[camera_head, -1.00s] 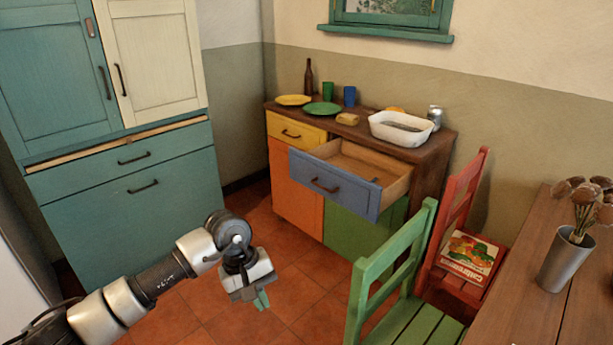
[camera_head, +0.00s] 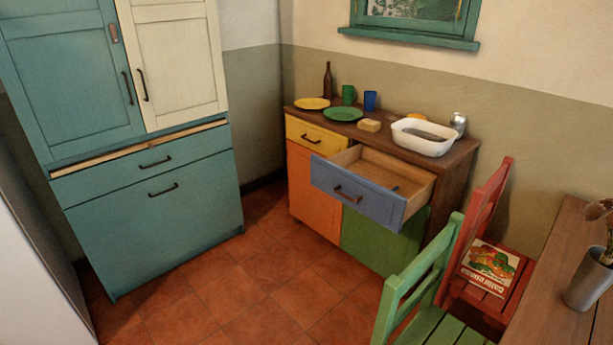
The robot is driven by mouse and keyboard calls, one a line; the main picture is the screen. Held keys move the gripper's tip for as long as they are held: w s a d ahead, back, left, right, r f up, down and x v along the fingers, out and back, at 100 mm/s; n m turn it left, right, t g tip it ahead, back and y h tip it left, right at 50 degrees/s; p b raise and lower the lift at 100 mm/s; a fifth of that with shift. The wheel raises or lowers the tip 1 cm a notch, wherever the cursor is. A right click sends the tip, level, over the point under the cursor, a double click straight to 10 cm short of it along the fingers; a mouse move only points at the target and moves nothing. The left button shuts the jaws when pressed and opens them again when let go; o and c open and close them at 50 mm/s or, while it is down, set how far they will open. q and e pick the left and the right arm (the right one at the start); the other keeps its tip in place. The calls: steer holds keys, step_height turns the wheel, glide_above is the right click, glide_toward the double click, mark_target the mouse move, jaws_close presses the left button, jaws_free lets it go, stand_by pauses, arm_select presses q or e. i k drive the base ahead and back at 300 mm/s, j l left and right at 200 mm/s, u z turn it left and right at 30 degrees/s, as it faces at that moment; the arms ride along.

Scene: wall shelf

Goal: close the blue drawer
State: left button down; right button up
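The blue drawer (camera_head: 357,193) stands pulled out of the wooden cabinet (camera_head: 452,170), to the right of the shut yellow drawer (camera_head: 306,135). It has a dark handle (camera_head: 347,194) on its front. Its inside shows bare wood with a small dark bluish item (camera_head: 395,189) near its right side. Neither of my grippers is in view.
The tiled floor (camera_head: 235,290) in front of the cabinet is clear. A teal cupboard (camera_head: 155,225) stands at left.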

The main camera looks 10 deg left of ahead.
mark_target(363, 178)
steer(key=i+j, duration=0.35)
steer(key=i+j+z, duration=0.1)
steer(key=i+j, duration=0.2)
steer(key=j, duration=0.2)
steer(key=i+j, duration=0.3)
steer(key=j, duration=0.15)
